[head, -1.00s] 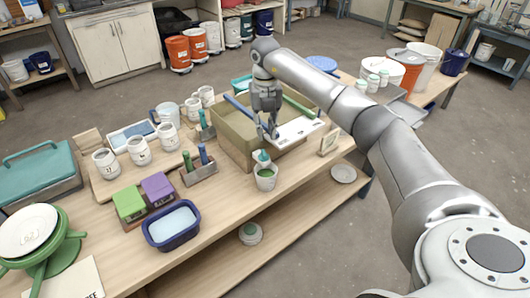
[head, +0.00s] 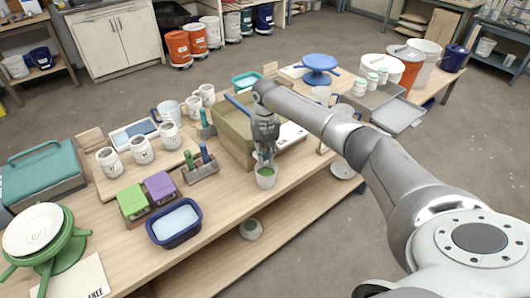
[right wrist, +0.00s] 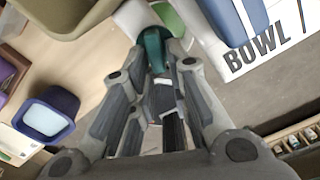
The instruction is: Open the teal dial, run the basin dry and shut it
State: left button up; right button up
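The basin is a tan square box (head: 228,131) on the wooden table, with a blue bar along its rim. It shows at the top left of the right wrist view (right wrist: 62,14). The teal dial (right wrist: 153,50) is low on the basin's front side, directly ahead of my right fingers in the right wrist view. In the head view the gripper covers it. My right gripper (head: 263,155) is at the dial, pointing down; I cannot tell whether its fingers grip it. A white cup (head: 265,180) with green inside stands just below. My left gripper is out of view.
A dark blue tub (head: 174,223), green block (head: 132,203), purple block (head: 160,187) and tool holder (head: 200,172) stand to the left. Several white jars are behind them. A blue turntable (head: 320,64) and orange bucket (head: 406,66) are at the back right.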

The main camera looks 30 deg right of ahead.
grip_shut()
jog(key=shift+d+f+n+b, duration=0.2)
jog(key=shift+n+b, duration=0.3)
jog(key=shift+b, duration=0.2)
jog(key=shift+r+n+b, duration=0.2)
jog(key=shift+n+b, duration=0.25)
jog(key=shift+n, duration=0.35)
jog(key=shift+o, duration=1)
grip_release()
jog(key=shift+r, duration=0.1)
notch_tip(320, 180, up, 12)
